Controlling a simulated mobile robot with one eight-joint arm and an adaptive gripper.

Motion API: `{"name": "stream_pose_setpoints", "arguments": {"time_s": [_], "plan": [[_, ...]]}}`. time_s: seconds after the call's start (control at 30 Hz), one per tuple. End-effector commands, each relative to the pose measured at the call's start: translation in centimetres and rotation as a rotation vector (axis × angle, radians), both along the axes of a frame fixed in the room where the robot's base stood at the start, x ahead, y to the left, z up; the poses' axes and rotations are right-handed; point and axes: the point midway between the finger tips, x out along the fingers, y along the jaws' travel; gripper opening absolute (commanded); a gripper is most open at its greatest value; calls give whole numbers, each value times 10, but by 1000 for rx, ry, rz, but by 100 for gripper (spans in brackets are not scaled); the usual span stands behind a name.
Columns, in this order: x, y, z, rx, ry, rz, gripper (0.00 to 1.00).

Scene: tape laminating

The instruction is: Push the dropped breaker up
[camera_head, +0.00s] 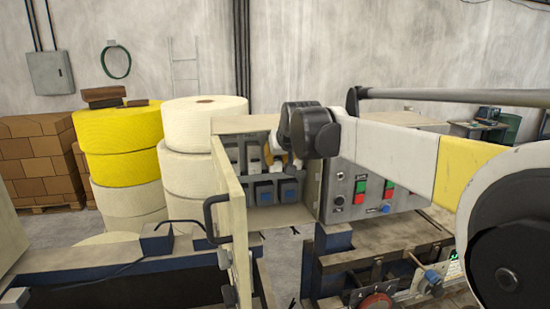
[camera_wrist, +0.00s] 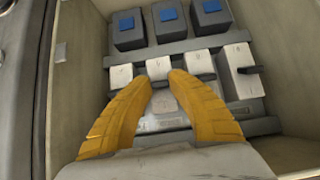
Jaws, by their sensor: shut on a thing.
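The open electrical cabinet (camera_head: 244,124) stands in the middle of the head view, with a row of breakers in its upper part. In the wrist view, a row of white breakers (camera_wrist: 121,78) crosses the middle. My gripper (camera_wrist: 162,80) has its two orange fingers close together at one white breaker (camera_wrist: 158,67), shut on its small switch, which the fingertips partly hide. The rightmost breaker (camera_wrist: 239,72) has a dark lever sticking out. In the head view, my gripper (camera_head: 281,160) reaches into the cabinet and hides part of the row.
Blue-topped grey blocks (camera_wrist: 170,20) sit beside the breaker row. The cabinet door (camera_head: 229,200), with a black handle, stands open at the left. A button panel (camera_head: 370,190) is at the right. The cabinet walls (camera_wrist: 72,60) closely bound the space around my fingers.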

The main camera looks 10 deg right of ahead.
Motion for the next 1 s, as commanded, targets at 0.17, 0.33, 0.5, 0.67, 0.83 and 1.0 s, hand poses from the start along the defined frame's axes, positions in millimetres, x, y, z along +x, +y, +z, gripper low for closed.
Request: {"name": "stream_pose_setpoints", "arguments": {"time_s": [0.17,0.33,0.5,0.67,0.83,1.0], "plan": [[0,0,1,0,24,0,0],[0,0,0,0,29,0,0],[0,0,0,0,29,0,0],[0,0,0,0,28,0,45],[0,0,0,0,28,0,45],[-4,0,4,0,27,0,45]]}}
